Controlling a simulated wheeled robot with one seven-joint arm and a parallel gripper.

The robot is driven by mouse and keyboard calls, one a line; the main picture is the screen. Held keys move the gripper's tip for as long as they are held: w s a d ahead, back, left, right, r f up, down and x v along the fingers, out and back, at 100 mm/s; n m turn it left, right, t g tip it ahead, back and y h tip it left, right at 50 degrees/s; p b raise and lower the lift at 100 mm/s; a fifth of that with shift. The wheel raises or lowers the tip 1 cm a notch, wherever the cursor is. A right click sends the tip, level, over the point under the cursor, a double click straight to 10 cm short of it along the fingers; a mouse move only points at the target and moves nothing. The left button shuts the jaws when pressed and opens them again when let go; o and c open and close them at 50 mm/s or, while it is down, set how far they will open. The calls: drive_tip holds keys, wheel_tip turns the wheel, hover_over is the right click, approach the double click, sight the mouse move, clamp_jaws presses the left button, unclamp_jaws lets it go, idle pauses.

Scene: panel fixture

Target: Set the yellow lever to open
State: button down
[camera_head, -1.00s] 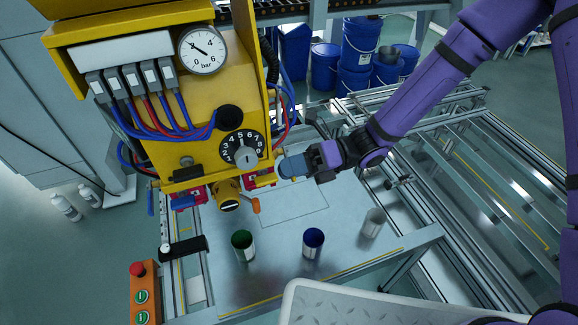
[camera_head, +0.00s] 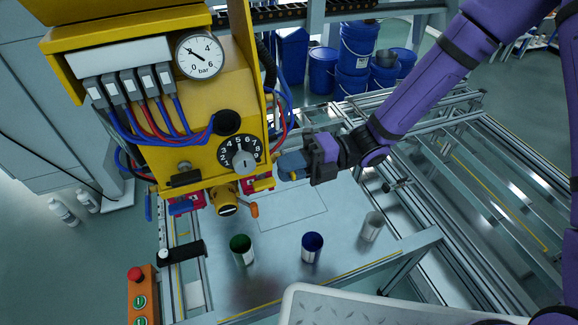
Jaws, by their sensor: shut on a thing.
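The yellow panel fixture (camera_head: 200,110) stands at the left, with a numbered black dial (camera_head: 239,153) low on its front. My gripper (camera_head: 291,164) is at the panel's lower right side, beside the dial. It is shut on the yellow lever (camera_head: 294,177), of which only a small piece shows under the fingers. The fingers hide most of the lever, and I cannot read its position or any open mark.
An orange-handled valve (camera_head: 254,210) sits below the panel. A green cup (camera_head: 241,250), a dark blue cup (camera_head: 312,247) and a grey cup (camera_head: 371,226) stand on the table. Blue buckets (camera_head: 355,55) stand behind. An orange button box (camera_head: 143,295) is at lower left.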

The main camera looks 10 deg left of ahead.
idle(0.3)
drive_tip(key=c, duration=1.1)
unclamp_jaws()
drive_tip(key=v, duration=1)
drive_tip(key=shift+w+d, duration=0.2)
drive_tip(key=shift+d, duration=0.15)
drive_tip(key=shift+r, duration=0.1)
drive_tip(key=s+d+r+n+t+h, duration=0.4)
drive_tip(key=d+r+n+t+h, duration=0.1)
drive_tip(key=d+r+n, duration=0.3)
drive_tip(key=s+d+r+n+t+h, duration=0.5)
drive_tip(key=d+r+n, duration=0.3)
drive_tip(key=d+n, duration=0.3)
drive_tip(key=s+d+r+n+t+h, duration=0.4)
drive_tip(key=d+r+n, duration=0.4)
drive_tip(key=d+n, duration=0.2)
drive_tip(key=shift+s+d+r+n+t+h, duration=0.2)
drive_tip(key=shift+s+n+t+h, duration=0.2)
drive_tip(key=shift+s+h, duration=0.2)
